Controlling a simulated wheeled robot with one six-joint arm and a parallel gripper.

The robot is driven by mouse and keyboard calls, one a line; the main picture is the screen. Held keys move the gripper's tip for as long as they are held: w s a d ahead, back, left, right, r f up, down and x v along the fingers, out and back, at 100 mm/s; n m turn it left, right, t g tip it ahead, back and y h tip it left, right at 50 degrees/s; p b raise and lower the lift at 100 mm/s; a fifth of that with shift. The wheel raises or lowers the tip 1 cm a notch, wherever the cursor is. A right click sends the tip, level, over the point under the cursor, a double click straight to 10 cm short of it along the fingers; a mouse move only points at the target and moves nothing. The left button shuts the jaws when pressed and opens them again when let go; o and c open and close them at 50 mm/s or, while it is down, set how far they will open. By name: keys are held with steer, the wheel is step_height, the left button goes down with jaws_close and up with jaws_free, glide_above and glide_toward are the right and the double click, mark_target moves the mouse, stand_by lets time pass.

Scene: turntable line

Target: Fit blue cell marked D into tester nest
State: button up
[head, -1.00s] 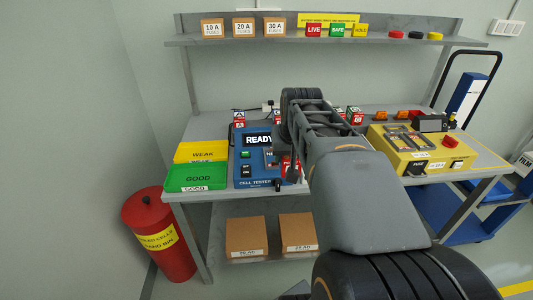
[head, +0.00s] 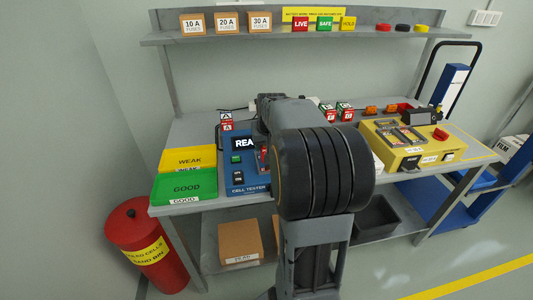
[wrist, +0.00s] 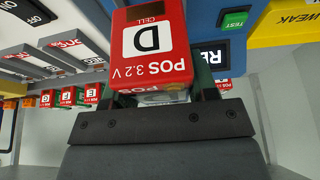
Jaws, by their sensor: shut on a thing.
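A red-faced cell marked D (wrist: 150,45), printed POS 3.2 V and upside down in the wrist view, is held in my gripper (wrist: 158,97). Its visible face is red, not blue. The gripper is shut on its near end. The blue cell tester (head: 240,172) stands at the bench front, with a screen reading "REA" before my arm cuts it off. Its blue panel with a green TEST button (wrist: 233,20) is right of the held cell in the wrist view. My arm hides the tester's right part in the head view, and I cannot make out the nest.
The green GOOD tray (head: 184,187) and yellow WEAK tray (head: 188,158) are left of the tester. Lettered cells (wrist: 70,97) stand in a row, and a cell marked A (head: 226,120) is behind the tester. A yellow device (head: 418,157) is on the right.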

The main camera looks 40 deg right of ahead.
steer(key=shift+w+d+f, duration=0.25)
steer(key=shift+w+f, duration=0.1)
steer(key=shift+f, duration=0.15)
steer(key=shift+w+d+f, duration=0.2)
steer(key=shift+w+f, duration=0.15)
steer(key=shift+f, duration=0.1)
steer(key=shift+w+d+f, duration=0.1)
steer(key=shift+w+f, duration=0.05)
steer(key=shift+f, duration=1.45)
steer(key=shift+f+b, duration=0.1)
steer(key=shift+b, duration=0.2)
steer(key=shift+f, duration=0.1)
steer(key=o, duration=1.3)
steer(key=shift+c, duration=0.2)
